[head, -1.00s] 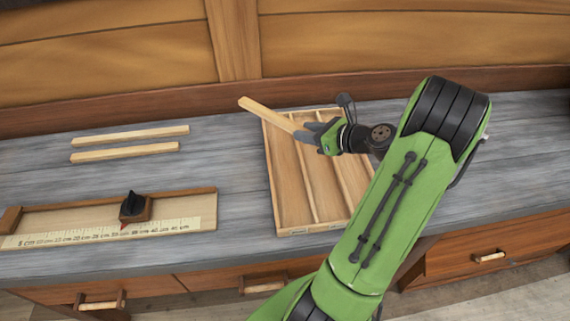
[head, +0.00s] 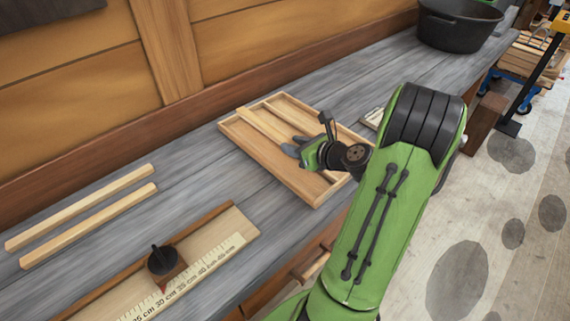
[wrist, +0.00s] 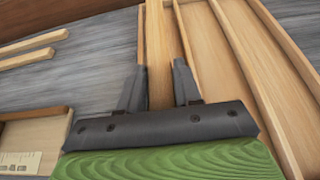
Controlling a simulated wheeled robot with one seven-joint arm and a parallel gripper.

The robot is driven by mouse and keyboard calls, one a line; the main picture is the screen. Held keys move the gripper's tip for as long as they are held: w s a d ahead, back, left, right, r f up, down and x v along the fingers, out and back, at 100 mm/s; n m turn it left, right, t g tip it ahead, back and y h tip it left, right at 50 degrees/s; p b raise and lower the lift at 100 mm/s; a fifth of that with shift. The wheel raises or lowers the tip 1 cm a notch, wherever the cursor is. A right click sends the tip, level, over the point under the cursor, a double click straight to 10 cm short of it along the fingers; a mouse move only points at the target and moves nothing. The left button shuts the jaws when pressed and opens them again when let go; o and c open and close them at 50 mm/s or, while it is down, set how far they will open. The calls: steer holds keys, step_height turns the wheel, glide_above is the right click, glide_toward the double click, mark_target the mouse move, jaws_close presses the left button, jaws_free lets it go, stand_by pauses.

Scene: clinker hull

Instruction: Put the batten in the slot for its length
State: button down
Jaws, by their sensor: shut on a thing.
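My gripper (head: 292,149) is shut on a pale wooden batten (head: 262,125). In the wrist view the batten (wrist: 158,45) runs straight ahead from between the two fingers (wrist: 158,82). The batten is over the slotted wooden tray (head: 259,160), roughly in line with its dividers, toward the left side in the wrist view. The tray's divided floor shows to the right of the batten in the wrist view (wrist: 203,45). I cannot tell whether the batten touches the tray floor or hangs above it. My gripper hides its near end.
Two loose battens (head: 85,218) lie on the grey bench (head: 190,180) at left. A measuring board (head: 215,240) with a scale and a dark-knobbed slider (head: 163,262) is at the front. A black pot (head: 455,28) stands at the far right. Bench between battens and tray is clear.

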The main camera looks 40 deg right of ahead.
mark_target(294, 170)
step_height(294, 170, down, 7)
steer(key=shift+d+f+b, duration=0.1)
steer(key=shift+b, duration=1.05)
steer(key=shift+f, duration=0.2)
steer(key=c, duration=1.1)
jaws_free()
steer(key=shift+f, duration=0.1)
steer(key=shift+o, duration=0.2)
steer(key=shift+f, duration=0.1)
